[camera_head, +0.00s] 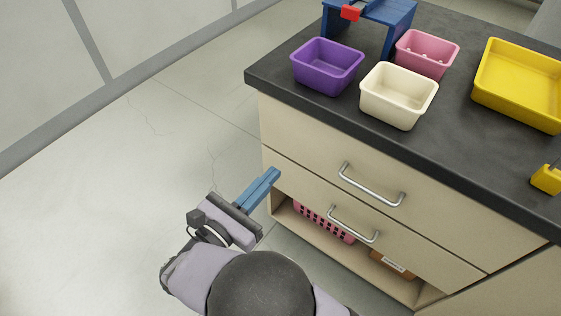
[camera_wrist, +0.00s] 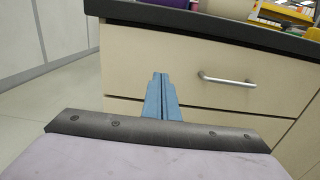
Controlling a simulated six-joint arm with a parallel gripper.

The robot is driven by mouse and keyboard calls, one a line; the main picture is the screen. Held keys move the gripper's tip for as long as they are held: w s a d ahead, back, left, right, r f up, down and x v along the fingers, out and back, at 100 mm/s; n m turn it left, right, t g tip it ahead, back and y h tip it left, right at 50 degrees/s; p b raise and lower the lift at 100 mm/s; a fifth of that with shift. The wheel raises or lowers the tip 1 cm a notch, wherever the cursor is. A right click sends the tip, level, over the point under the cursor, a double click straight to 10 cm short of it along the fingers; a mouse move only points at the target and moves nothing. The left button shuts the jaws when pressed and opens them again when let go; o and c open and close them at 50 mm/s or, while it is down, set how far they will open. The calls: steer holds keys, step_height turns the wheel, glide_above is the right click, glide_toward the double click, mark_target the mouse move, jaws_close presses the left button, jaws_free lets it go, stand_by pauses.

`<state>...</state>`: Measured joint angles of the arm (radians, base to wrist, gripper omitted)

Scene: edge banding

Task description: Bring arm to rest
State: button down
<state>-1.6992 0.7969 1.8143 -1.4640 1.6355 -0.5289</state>
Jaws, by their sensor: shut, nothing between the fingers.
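My gripper (camera_head: 272,175) has two blue fingers shut together with nothing between them. It is held in front of the left part of the cabinet, below the dark countertop (camera_head: 262,80). In the wrist view the shut fingers (camera_wrist: 161,80) point toward the cabinet front, left of a metal drawer handle (camera_wrist: 227,80). I cannot tell whether the fingertips touch the cabinet. My arm comes up from the bottom of the head view and hides part of the floor.
The counter holds a purple bin (camera_head: 327,67), a cream bin (camera_head: 398,96), a pink bin (camera_head: 427,54), a yellow tray (camera_head: 518,85) and a blue stand (camera_head: 385,12). Two drawers look shut. A pink basket (camera_head: 325,222) sits in the open shelf below. Floor at left is clear.

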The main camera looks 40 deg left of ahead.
steer(key=shift+s, duration=0.95)
steer(key=w+d+r+m+g+h+p, duration=0.3)
steer(key=w+d+m+g+p, duration=0.15)
steer(key=d, duration=0.45)
steer(key=w+d+r+m+g+h+p, duration=0.3)
steer(key=d+m+p, duration=0.15)
steer(key=d, duration=0.45)
steer(key=w+d+r+m+g+h+p, duration=0.3)
steer(key=w+d+m+g+p, duration=0.15)
steer(key=d, duration=0.45)
steer(key=s+d+r+m+g+y+p, duration=0.3)
steer(key=s+d+r+m+y+p, duration=0.1)
steer(key=d+r+m+p, duration=0.3)
steer(key=s+d+r+m+g+y+p, duration=0.3)
steer(key=d+r+m+y+p, duration=0.2)
steer(key=m+p, duration=0.7)
step_height(320, 180, up, 2)
steer(key=d+m, duration=0.2)
steer(key=m, duration=0.1)
steer(key=shift+s+d+r, duration=0.25)
steer(key=shift+s+d, duration=0.15)
